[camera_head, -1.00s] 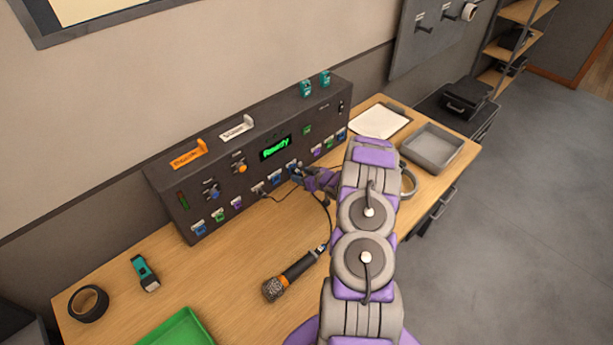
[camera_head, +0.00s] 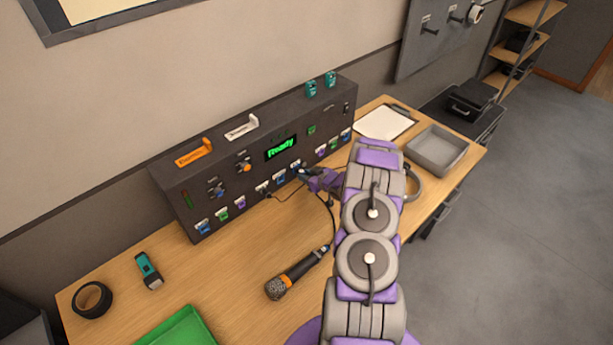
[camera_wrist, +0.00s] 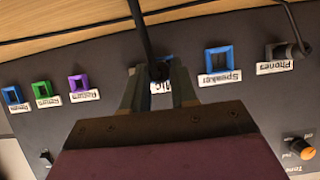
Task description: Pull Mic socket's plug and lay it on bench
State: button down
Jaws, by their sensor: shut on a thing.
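My gripper (camera_wrist: 158,92) is shut on the dark Mic plug (camera_wrist: 158,71) at the front of the dark console (camera_head: 250,190). The plug's black cable (camera_wrist: 143,32) leads away from it. In the head view, my gripper (camera_head: 308,176) is low on the console face, and the cable runs down to the microphone (camera_head: 297,273) lying on the wooden bench (camera_head: 240,262). The Mic label (camera_wrist: 162,88) shows partly between the fingers. My fingers hide most of the socket, so I cannot tell how deep the plug sits.
A blue Speaker socket (camera_wrist: 219,60) and a Phones socket with a dark plug (camera_wrist: 287,48) are beside it. A green tray (camera_head: 180,330), tape roll (camera_head: 92,300) and teal device (camera_head: 149,270) lie at left. A grey tray (camera_head: 437,150) stands right. Bench left of the microphone is clear.

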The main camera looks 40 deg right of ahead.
jog(key=shift+s+d, duration=0.1)
jog(key=shift+s, duration=0.05)
jog(key=shift+s+d+p, duration=0.15)
jog(key=shift+s+p, duration=0.35)
jog(key=shift+s, duration=1.65)
jog(key=shift+s, duration=0.15)
